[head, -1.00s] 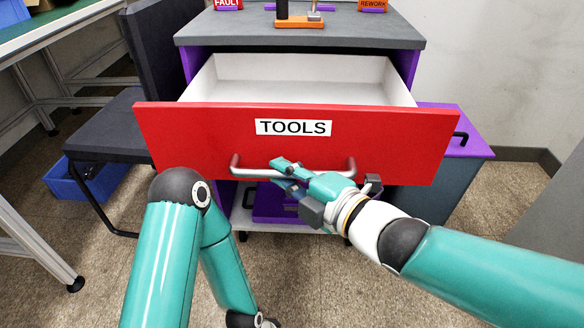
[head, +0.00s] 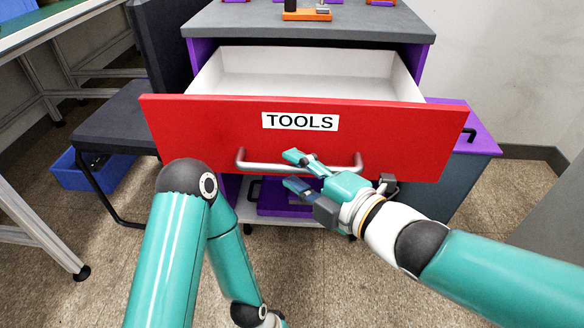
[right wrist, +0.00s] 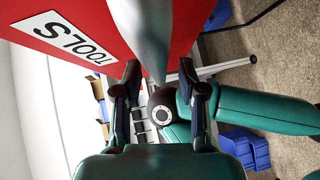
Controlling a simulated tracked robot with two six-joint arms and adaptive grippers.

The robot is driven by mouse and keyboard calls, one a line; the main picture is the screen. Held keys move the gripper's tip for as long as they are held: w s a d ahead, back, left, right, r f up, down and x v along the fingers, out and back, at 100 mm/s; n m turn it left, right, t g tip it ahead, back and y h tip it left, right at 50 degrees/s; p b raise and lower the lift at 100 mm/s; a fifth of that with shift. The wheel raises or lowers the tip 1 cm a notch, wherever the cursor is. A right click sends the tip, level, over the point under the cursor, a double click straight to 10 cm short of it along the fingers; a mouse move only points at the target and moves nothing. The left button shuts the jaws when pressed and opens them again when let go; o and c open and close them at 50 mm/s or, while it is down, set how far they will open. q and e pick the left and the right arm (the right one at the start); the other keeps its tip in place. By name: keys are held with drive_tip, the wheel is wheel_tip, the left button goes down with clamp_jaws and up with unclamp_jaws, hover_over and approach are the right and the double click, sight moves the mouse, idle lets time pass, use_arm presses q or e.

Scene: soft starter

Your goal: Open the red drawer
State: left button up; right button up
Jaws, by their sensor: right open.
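The red drawer (head: 210,132) with a white TOOLS label is pulled well out of its cabinet, and its pale inside shows empty where visible. Its grey bar handle (head: 262,167) runs across the lower front. My right gripper (head: 290,170) is at the right half of the handle, with its fingers apart and the bar between or just ahead of them. In the right wrist view the handle (right wrist: 152,40) passes between the open fingers (right wrist: 160,85), with no finger seen clamped on it. My left arm hangs at the lower left; its gripper is outside the head view.
The grey cabinet top (head: 360,25) holds an orange-based fixture (head: 307,15). A dark chair (head: 105,115) and a blue bin (head: 85,175) stand left. A purple-topped unit (head: 470,135) stands right. Open floor lies in front.

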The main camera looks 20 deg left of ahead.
drive_tip(key=v, duration=1)
drive_tip(key=shift+d, duration=0.2)
drive_tip(key=shift+s, duration=0.1)
